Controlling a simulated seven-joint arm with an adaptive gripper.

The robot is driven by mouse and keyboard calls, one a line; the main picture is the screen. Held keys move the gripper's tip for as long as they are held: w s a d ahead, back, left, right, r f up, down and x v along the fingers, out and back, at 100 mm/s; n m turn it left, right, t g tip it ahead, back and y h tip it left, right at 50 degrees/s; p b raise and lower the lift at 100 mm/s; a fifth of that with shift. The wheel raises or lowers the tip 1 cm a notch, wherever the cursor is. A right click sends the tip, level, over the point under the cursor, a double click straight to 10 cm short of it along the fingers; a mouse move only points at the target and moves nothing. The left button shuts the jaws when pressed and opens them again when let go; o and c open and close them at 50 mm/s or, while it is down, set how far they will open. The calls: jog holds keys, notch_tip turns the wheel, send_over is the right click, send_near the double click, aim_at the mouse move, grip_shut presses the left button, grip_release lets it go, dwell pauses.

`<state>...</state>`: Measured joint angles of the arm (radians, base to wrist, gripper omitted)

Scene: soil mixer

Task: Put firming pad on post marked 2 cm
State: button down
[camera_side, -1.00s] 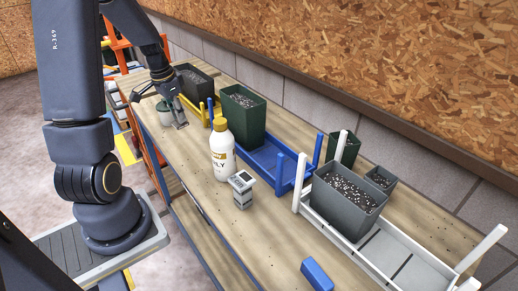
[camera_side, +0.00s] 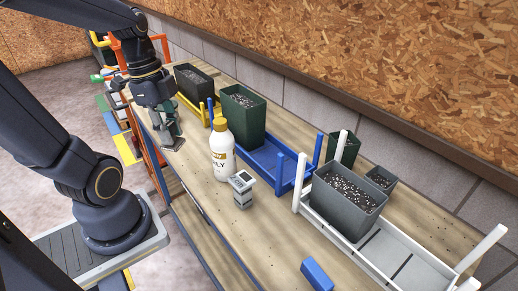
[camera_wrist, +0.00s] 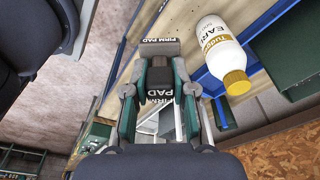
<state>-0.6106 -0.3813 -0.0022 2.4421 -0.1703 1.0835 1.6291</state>
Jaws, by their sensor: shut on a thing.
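The firming pad is a dark handle block with a flat grey plate, lettered FIRM PAD, in the wrist view (camera_wrist: 160,47). My gripper (camera_wrist: 158,88) is shut on the pad's dark handle, one finger on each side. In the side view my gripper (camera_side: 167,112) points down over the far left part of the bench, with the pad (camera_side: 173,143) below its fingers, close above the bench top. I cannot tell whether the pad touches the bench. I cannot read a 2 cm mark on any post in these frames.
A white bottle with a yellow cap (camera_side: 222,152) stands right of my gripper, near a small grey device (camera_side: 242,190). Yellow (camera_side: 196,108), blue (camera_side: 268,160) and white (camera_side: 405,258) trays with posts and planters line the bench. The front strip is mostly clear.

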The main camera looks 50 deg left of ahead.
jog(key=s+d+r+m, duration=0.3)
jog(key=d+r+m, duration=0.1)
jog(key=d+m, duration=0.4)
jog(key=g, duration=0.1)
send_over(243, 181)
jog(key=shift+n, duration=0.4)
jog(key=f, duration=0.9)
jog(key=shift+s+a+f, duration=0.15)
jog(key=shift+s+a, duration=0.05)
jog(key=shift+a, duration=0.15)
jog(key=shift+w+f, duration=0.15)
jog(key=shift+f, duration=0.75)
jog(key=shift+w+f, duration=0.1)
jog(key=shift+f, duration=0.8)
jog(key=shift+f, duration=0.15)
jog(key=c, duration=1)
grip_release()
jog(key=shift+o, duration=0.2)
